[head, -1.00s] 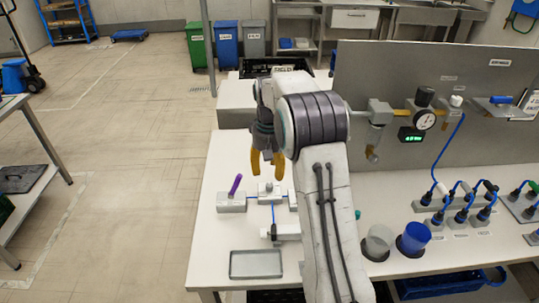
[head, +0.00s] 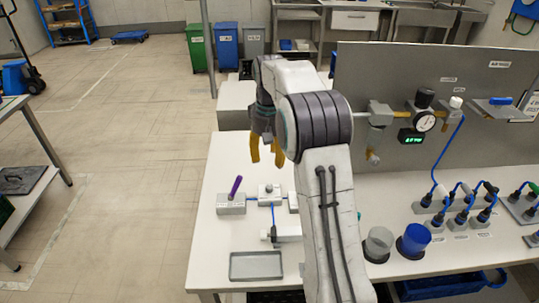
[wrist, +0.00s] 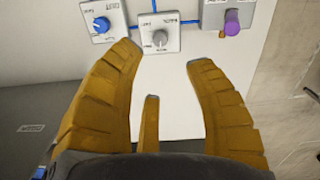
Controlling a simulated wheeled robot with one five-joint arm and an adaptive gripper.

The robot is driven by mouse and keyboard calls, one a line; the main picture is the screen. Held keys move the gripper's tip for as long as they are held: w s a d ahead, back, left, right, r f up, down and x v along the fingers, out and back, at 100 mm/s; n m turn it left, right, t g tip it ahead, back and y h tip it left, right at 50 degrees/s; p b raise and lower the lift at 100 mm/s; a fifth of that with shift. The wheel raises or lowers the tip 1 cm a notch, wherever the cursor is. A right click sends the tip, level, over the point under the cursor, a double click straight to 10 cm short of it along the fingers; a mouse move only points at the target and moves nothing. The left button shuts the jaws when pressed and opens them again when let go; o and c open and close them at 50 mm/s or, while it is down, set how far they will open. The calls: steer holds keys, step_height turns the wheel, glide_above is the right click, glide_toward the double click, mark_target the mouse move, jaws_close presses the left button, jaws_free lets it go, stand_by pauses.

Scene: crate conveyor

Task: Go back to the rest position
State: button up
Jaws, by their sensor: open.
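My gripper (head: 267,152) is open and empty, its yellow fingers pointing down above the left part of the white workbench (head: 225,262). In the wrist view my gripper (wrist: 165,50) has its fingers spread, with nothing between them. Beyond the fingertips there is a grey box with a knob (wrist: 155,38), a box with a blue knob (wrist: 101,22) and a box with a purple handle (wrist: 232,22). The purple handle (head: 236,187) stands up, tilted, in the head view. My arm covers part of the bench behind it.
A grey tray (head: 256,266) lies at the bench's front left. A clear cup (head: 378,243) and a blue cup (head: 413,240) stand right of my arm. A grey panel (head: 440,80) with a gauge (head: 425,122) rises behind.

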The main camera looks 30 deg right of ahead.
steer(key=f, duration=0.3)
steer(key=s+f, duration=0.1)
steer(key=f, duration=0.1)
steer(key=shift+a, duration=0.1)
steer(key=shift+g, duration=0.4)
steer(key=s, duration=0.2)
steer(key=s+a+f, duration=0.1)
steer(key=s, duration=0.1)
steer(key=s+f, duration=0.1)
steer(key=s, duration=0.2)
steer(key=shift+a+f, duration=0.15)
steer(key=shift+a, duration=0.25)
steer(key=s+a+r+n+t, duration=0.1)
steer(key=s+a+r, duration=0.2)
steer(key=s, duration=0.4)
steer(key=s+a+r+t, duration=0.2)
steer(key=s+r, duration=0.1)
steer(key=s, duration=0.4)
steer(key=s+a+r+n+t, duration=0.1)
steer(key=s+a+r, duration=0.2)
steer(key=s, duration=0.4)
steer(key=shift+a+r+n, duration=0.15)
steer(key=shift+a+n, duration=0.15)
steer(key=shift+a, duration=0.05)
